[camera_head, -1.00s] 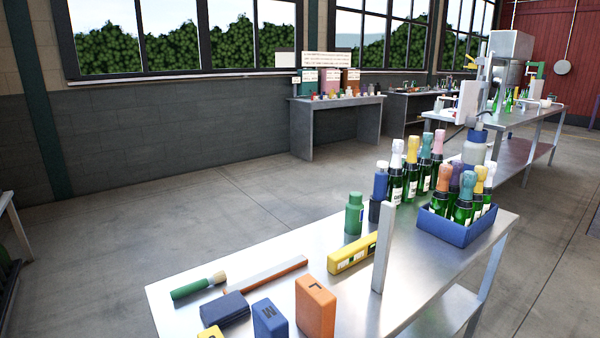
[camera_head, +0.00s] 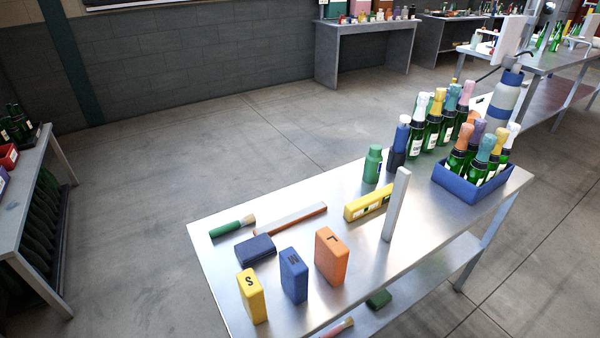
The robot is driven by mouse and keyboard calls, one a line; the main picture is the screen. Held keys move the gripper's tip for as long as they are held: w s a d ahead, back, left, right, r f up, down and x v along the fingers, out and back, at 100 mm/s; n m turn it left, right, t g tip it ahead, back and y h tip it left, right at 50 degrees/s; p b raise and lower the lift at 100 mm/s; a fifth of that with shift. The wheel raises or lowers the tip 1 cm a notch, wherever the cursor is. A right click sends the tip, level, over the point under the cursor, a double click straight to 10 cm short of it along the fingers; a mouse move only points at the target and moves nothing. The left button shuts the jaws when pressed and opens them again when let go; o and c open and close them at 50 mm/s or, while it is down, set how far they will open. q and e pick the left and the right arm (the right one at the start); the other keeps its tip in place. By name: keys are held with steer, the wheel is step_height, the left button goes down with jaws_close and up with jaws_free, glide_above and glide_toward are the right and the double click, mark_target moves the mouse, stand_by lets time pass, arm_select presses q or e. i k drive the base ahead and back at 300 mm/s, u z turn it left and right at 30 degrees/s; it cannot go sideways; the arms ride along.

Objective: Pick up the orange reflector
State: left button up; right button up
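Nothing in view is plainly a reflector. An orange block (camera_head: 331,256) marked with a dark letter L stands upright on the metal table (camera_head: 402,268), toward its near edge. A blue block (camera_head: 293,275) and a yellow block (camera_head: 252,296) marked S stand to its left in a row. Under the table, a small part of an object with a pink end (camera_head: 338,328) shows past the near edge. Neither of my grippers is in view.
A hammer with a blue head (camera_head: 256,250), a green brush (camera_head: 232,227), a yellow level (camera_head: 367,203) and a grey upright post (camera_head: 396,204) share the table. A blue crate (camera_head: 465,188) of bottles is at the right. Open floor lies left of the table.

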mark_target(280, 224)
steer(key=z, duration=1.05)
steer(key=k, duration=0.2)
steer(key=z, duration=2.8)
steer(key=i, duration=1)
